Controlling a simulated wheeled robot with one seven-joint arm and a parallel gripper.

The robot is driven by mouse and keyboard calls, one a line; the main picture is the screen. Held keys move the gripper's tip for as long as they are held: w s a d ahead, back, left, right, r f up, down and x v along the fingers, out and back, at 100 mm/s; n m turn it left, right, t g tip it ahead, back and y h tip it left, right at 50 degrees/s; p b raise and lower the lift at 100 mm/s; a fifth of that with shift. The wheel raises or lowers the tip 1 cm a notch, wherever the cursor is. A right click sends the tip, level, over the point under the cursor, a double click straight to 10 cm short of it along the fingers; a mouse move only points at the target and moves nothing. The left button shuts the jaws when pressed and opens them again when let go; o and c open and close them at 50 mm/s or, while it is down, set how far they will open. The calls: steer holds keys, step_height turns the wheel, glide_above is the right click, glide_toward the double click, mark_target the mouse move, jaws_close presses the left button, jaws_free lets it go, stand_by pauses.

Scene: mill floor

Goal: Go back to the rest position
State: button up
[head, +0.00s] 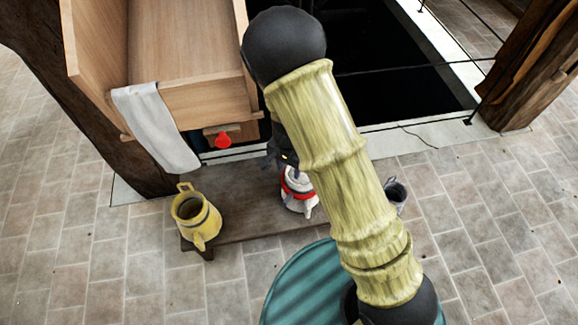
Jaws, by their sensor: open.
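My arm reaches up from the bottom right of the head view, bends at a dark joint at the top, and my gripper (284,158) hangs down behind it. The gripper is dark, open and largely hidden by the arm. Just below it, a white vessel with red bands (298,193) stands on a low wooden bench (250,224). The arm hides part of this vessel. I cannot tell whether the gripper touches it.
A yellow jug (196,217) stands at the bench's left end. A grey metal cup (396,192) shows right of my arm. A wooden chute (190,60) with a white cloth (156,125) and red knob (223,141) rises behind. A dark floor opening (400,60) lies beyond. Tiles at right are clear.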

stand_by(0.4)
steer(key=s+d+r+n+t, duration=0.1)
steer(key=s+d+r+n, duration=0.25)
steer(key=d+r, duration=0.65)
steer(key=s+d+r+n+t, duration=0.2)
steer(key=s+d+r, duration=0.3)
steer(key=d+r, duration=0.4)
step_height(320, 180, up, 23)
steer(key=p, duration=2.3)
steer(key=shift+r, duration=0.15)
steer(key=shift+c, duration=0.5)
steer(key=shift+s, duration=0.15)
